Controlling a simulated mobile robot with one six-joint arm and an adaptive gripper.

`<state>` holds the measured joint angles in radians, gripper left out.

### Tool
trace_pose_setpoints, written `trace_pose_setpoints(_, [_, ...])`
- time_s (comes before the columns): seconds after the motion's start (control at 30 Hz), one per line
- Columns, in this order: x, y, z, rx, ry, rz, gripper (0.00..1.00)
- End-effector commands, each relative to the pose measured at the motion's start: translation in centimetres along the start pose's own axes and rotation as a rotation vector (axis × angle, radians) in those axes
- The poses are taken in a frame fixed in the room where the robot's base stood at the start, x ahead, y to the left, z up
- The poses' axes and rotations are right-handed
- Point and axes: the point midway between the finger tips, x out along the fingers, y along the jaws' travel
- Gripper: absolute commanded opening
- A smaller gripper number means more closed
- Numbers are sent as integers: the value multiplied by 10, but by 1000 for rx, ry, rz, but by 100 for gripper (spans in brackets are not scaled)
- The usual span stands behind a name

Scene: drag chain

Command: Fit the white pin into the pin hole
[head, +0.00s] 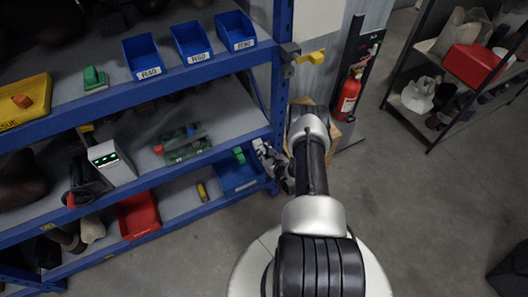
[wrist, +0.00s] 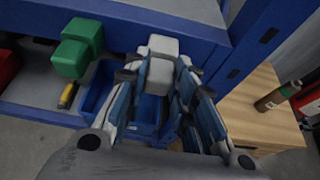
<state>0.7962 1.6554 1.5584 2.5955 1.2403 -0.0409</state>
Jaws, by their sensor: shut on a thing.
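In the wrist view a white blocky piece (wrist: 160,72), which looks like the white pin, sits between the fingers of my gripper (wrist: 160,82). My gripper is shut on it, and the fingers hide its lower part. In the head view my gripper (head: 266,154) is beside the right end of the middle shelf, near the blue post; the white piece cannot be told apart from the fingers there. A green block (head: 239,155) is just left of my gripper, and it shows in the wrist view (wrist: 76,52) too. I cannot make out a pin hole in either view.
A blue bin (head: 240,178) lies below my gripper. The blue shelf post (head: 282,75) stands close by, with a yellow part (head: 311,57) sticking out. A wooden box (wrist: 262,120) is to the right. A fire extinguisher (head: 347,95) stands behind.

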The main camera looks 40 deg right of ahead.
Motion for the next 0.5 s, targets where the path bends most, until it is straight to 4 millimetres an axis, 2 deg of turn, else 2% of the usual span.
trace_pose_setpoints(0.5, [-15,0,-6,1,1,0,0])
